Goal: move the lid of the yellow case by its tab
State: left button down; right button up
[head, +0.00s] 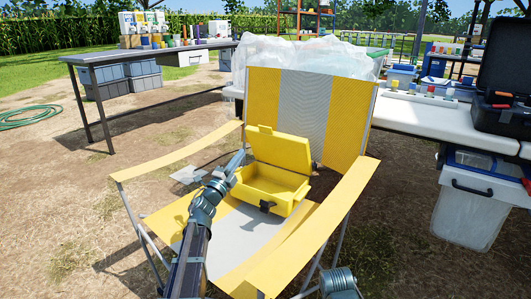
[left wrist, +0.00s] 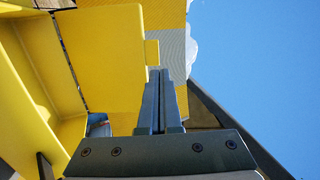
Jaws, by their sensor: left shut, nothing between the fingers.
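The yellow case (head: 270,190) sits on the seat of a yellow and grey folding chair. Its lid (head: 279,148) stands raised at the back, and the case is open. My left gripper (head: 240,155) is at the left of the case, beside the lid. In the left wrist view the left gripper (left wrist: 160,72) is shut and empty. The lid (left wrist: 105,55) fills the upper left there, and its small yellow tab (left wrist: 152,50) sticks out from the edge, just beyond the fingertips. I cannot tell if they touch. My right gripper is not in view.
The chair's armrests (head: 180,157) flank the case, and its striped backrest (head: 305,110) rises behind the lid. A white table (head: 425,112) with a black open case (head: 505,80) stands at right. A green hose (head: 30,116) lies on the ground at far left.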

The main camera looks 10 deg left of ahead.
pick_arm(q)
jog(key=f+m+h, duration=0.1)
jog(key=m+h, duration=0.1)
jog(key=p, duration=0.4)
send_near(265, 128)
jog(key=x, duration=0.5)
jog(key=shift+r, duration=0.25)
jog(key=shift+p+x, duration=0.45)
jog(key=shift+x, duration=0.35)
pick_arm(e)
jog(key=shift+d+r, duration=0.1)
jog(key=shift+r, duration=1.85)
pick_arm(q)
jog(key=shift+f, duration=0.15)
jog(key=shift+g+y, duration=0.4)
jog(key=shift+g, duration=0.3)
jog(key=p+x, duration=0.5)
jog(key=x, duration=0.5)
jog(key=shift+w+a, duration=0.1)
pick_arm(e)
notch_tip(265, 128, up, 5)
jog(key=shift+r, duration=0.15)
